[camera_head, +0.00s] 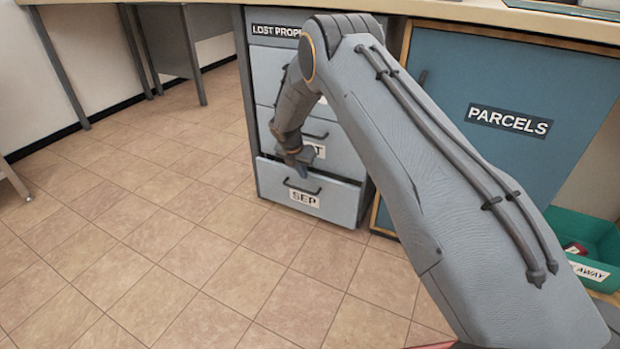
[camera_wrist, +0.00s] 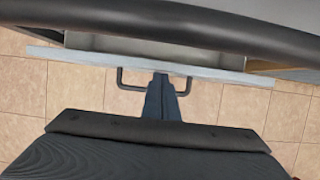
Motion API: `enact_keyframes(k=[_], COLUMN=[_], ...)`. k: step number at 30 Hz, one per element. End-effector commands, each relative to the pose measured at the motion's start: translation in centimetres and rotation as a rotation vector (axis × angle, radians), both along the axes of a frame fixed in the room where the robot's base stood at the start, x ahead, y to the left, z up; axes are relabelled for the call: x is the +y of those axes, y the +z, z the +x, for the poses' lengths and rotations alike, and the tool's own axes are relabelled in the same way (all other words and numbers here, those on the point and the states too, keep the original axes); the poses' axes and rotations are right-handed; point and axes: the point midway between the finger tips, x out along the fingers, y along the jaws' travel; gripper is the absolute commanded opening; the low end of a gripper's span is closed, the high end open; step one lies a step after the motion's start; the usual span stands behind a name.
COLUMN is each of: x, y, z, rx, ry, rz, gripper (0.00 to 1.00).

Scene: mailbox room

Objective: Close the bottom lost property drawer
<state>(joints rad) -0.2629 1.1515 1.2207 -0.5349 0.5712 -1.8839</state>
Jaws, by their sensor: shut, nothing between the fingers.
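The bottom lost property drawer (camera_head: 319,201), pale blue and labelled SEP, stands partly open at the foot of the grey cabinet. Its dark bar handle (camera_head: 302,188) is on its front. In the wrist view, the drawer's front edge (camera_wrist: 220,72) runs across the picture, with part of the open inside (camera_wrist: 110,43) behind it. My gripper (camera_head: 301,168) is shut and empty. It is at the top of the drawer front, just above the handle. In the wrist view my gripper (camera_wrist: 162,85) overlaps the middle of the handle (camera_wrist: 128,86); I cannot tell if it touches.
The drawers above look shut, partly hidden by my arm. A blue PARCELS door (camera_head: 500,90) stands right of the cabinet. A green bin (camera_head: 597,240) is at the lower right. Tiled floor (camera_head: 130,230) is clear in front and left. The counter (camera_head: 450,12) overhangs the cabinet.

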Motion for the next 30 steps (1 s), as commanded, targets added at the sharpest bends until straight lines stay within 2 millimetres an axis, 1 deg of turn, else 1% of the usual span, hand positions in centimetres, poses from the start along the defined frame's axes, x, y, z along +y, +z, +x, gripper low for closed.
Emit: enact_keyframes(k=[1, 4, 15, 20, 24, 27, 30], x=[0.9, 1.8, 1.7, 2.5, 3.3, 3.6, 4.4], y=[-0.2, -0.1, 0.0, 0.2, 0.4, 3.1, 5.0], z=[0.3, 0.4, 0.3, -0.8, -2.2, -2.7, -3.5], rx=[0.000, 0.001, 0.002, 0.004, 0.002, -0.002, 0.000], ry=[0.013, 0.024, 0.023, 0.025, 0.020, 0.016, 0.020], rz=[0.000, 0.002, 0.000, 0.000, 0.000, 0.001, 0.002], gripper=[0.00, 0.00, 0.00, 0.00, 0.00, 0.00, 0.00])
